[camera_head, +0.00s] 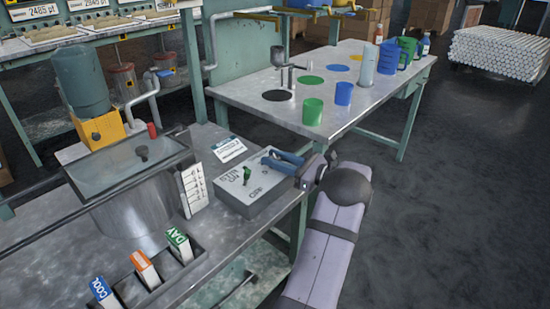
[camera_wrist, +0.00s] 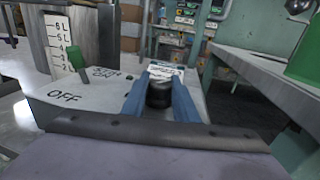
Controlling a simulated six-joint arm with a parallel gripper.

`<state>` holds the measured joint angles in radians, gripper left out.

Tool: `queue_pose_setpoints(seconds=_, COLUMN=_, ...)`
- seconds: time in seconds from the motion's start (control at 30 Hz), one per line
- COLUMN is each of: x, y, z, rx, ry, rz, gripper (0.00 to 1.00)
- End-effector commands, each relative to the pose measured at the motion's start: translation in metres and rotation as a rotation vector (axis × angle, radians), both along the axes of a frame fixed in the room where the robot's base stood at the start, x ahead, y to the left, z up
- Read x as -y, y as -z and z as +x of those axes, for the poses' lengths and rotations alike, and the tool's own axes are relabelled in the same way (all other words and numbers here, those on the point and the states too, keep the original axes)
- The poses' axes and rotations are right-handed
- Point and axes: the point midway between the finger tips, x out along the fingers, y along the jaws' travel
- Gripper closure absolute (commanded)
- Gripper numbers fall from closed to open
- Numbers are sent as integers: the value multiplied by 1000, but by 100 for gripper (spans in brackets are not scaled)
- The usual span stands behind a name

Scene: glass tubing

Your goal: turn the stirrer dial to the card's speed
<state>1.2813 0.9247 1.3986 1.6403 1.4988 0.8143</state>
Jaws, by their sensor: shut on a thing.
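The stirrer's grey control box (camera_head: 245,200) stands on the near table's right end, marked STIR, ON and OFF. A green lever (camera_head: 247,174) rises from its top. My gripper (camera_head: 269,158) reaches over the box's far right part from the right. In the wrist view its blue fingers are shut on the black dial (camera_wrist: 159,96), one on each side. The dial is hidden by the fingers in the head view, and its pointer and scale cannot be read. A white card (camera_head: 229,149) leans behind the box; its print is too small to read.
A steel tank (camera_head: 135,205) with a glass lid stands left of the box, beside a white litre scale (camera_head: 192,190). Tags marked DAY (camera_head: 179,243) and COOL (camera_head: 104,292) stand in front. A second table (camera_head: 330,125) with coloured cups lies beyond. Open floor is at right.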

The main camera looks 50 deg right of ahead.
Motion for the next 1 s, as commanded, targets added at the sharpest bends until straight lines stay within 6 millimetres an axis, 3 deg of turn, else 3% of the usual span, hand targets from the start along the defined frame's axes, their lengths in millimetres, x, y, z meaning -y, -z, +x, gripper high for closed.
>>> queue_pose_setpoints(seconds=0.6, x=-2, y=4, z=-1, rx=-8, ry=356, rz=5, gripper=96)
queue_pose_setpoints(seconds=1.0, x=-1, y=5, z=-1, rx=-9, ry=460, rz=6, gripper=96)
